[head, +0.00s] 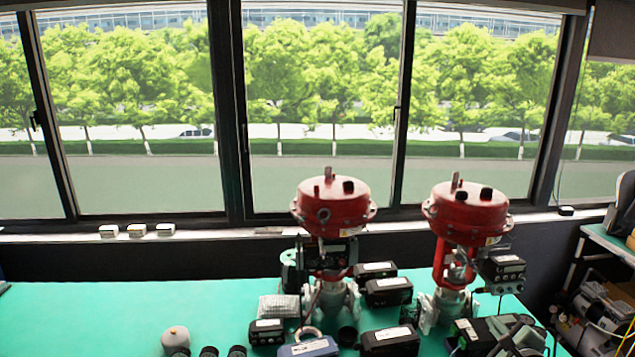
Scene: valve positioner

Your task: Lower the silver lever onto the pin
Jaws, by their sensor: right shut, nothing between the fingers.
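Two red-topped valves stand on the green table, the left valve (333,205) and the right valve (467,215). The left valve has a dark positioner (328,256) on its yoke, and the right valve has a black positioner box (503,270) on its right side. The silver lever and the pin are too small to tell apart here. My left gripper is not in view.
Several black boxes with white labels (388,291) crowd the green table (100,310) around the left valve. Small dark cylinders and a pale-topped knob (175,338) stand at the front left. The table's left part is clear. Windows and a sill close off the back.

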